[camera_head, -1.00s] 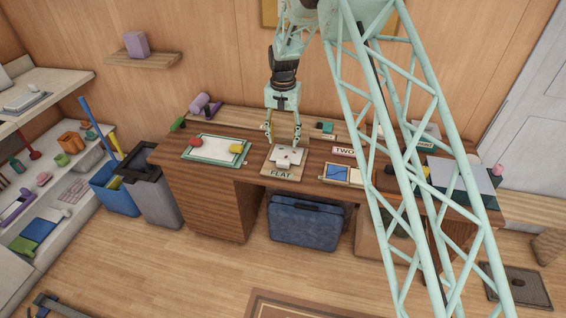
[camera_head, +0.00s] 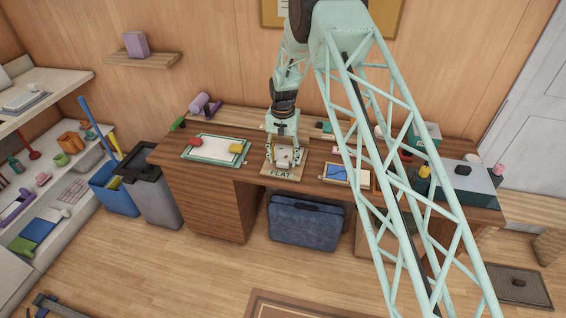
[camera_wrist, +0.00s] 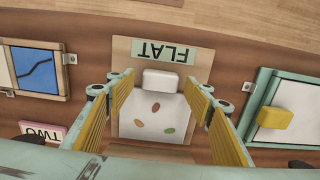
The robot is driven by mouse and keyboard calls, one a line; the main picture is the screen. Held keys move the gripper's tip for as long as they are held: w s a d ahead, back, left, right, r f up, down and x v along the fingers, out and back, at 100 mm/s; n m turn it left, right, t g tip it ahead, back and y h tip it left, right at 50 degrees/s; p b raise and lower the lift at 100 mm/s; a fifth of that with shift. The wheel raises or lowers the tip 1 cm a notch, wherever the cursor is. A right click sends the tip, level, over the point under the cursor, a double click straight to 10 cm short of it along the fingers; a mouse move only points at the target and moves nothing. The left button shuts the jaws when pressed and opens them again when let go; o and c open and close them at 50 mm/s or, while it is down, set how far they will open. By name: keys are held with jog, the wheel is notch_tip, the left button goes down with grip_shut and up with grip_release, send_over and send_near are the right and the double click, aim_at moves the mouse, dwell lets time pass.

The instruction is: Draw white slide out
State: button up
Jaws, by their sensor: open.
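The white slide (camera_wrist: 155,120) lies on a tan wooden board (camera_wrist: 120,60) marked FLAT. It carries a few small coloured ovals, and a raised white tab (camera_wrist: 161,80) stands at its end nearest the FLAT label (camera_wrist: 163,52). In the head view, the board (camera_head: 268,174) is on the desk, and my gripper hides much of the slide. My gripper (camera_head: 285,163) is open above it. In the wrist view, the yellow-padded fingers of my gripper (camera_wrist: 160,87) are spread to both sides of the tab, with nothing held between them.
A green-framed tray (camera_head: 196,155) with a red and a yellow block is left of the board. A dark box (camera_head: 460,182) stands at the desk's right end.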

jog(key=shift+f, duration=0.9)
jog(key=shift+c, duration=0.8)
jog(key=c, duration=1)
jog(key=shift+s+a+b, duration=0.2)
jog(key=shift+s+a, duration=0.05)
jog(key=shift+s, duration=0.95)
jog(key=shift+s+a+b, duration=0.15)
jog(key=shift+s+a, duration=0.05)
jog(key=shift+s, duration=1.05)
jog(key=shift+s+a+b, duration=0.2)
jog(key=shift+s+a, duration=0.05)
jog(key=shift+s, duration=0.95)
jog(key=o, duration=1.2)
jog(key=shift+s, duration=0.1)
jog(key=shift+c, duration=0.2)
jog(key=shift+r, duration=0.15)
